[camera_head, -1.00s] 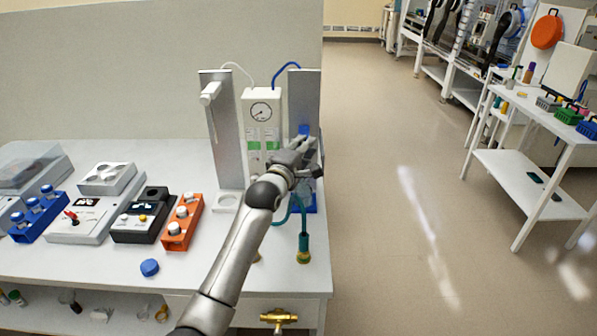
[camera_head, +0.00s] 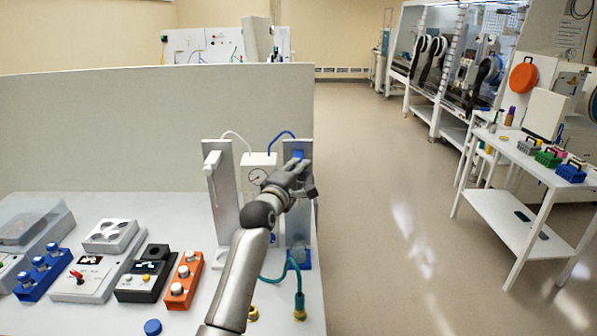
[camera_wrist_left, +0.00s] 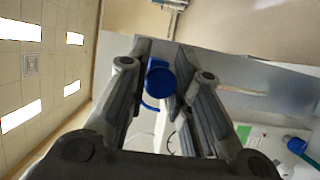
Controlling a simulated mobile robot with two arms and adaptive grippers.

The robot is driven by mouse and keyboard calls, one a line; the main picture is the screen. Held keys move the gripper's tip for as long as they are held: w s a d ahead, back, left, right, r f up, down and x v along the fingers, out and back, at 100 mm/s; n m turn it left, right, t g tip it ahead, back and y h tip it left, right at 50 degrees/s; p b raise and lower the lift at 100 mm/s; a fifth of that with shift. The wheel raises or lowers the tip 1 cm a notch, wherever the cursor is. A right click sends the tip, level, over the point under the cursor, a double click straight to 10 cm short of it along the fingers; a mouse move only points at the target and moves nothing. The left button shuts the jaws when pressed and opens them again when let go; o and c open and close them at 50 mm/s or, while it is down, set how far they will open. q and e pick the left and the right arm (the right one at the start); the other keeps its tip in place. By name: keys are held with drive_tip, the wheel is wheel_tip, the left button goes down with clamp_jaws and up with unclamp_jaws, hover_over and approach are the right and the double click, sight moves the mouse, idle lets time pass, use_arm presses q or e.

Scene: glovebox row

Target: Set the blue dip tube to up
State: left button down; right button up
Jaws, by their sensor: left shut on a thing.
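The blue dip tube's blue holder (camera_head: 299,154) is near the top of the right-hand grey column (camera_head: 305,210). My left gripper (camera_head: 296,170) is at this holder, in front of the column, and partly hides it. In the left wrist view the round blue end of the holder (camera_wrist_left: 160,78) sits between the two fingers, and the gripper is shut on it. The tube below is mostly hidden by my gripper and arm. A blue base (camera_head: 303,258) is at the column's foot. My right gripper is not in view.
The white dip tube holder (camera_head: 211,160) is near the top of the left column (camera_head: 222,205). A gauge box (camera_head: 257,172) stands between the columns, with white and blue hoses above. An orange block (camera_head: 184,280) and a blue cap (camera_head: 152,327) are on the bench to the left.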

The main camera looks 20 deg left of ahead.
use_arm(q)
drive_tip(key=c, duration=1.5)
unclamp_jaws()
drive_tip(key=shift+r, duration=0.5)
drive_tip(key=shift+c, duration=0.2)
drive_tip(key=shift+o, duration=1.4)
drive_tip(key=shift+f, duration=0.2)
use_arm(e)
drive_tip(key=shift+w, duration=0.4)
use_arm(q)
drive_tip(key=shift+s, duration=0.1)
drive_tip(key=s+a, duration=0.1)
drive_tip(key=s, duration=1)
drive_tip(key=shift+s+a, duration=0.2)
drive_tip(key=shift+s, duration=0.15)
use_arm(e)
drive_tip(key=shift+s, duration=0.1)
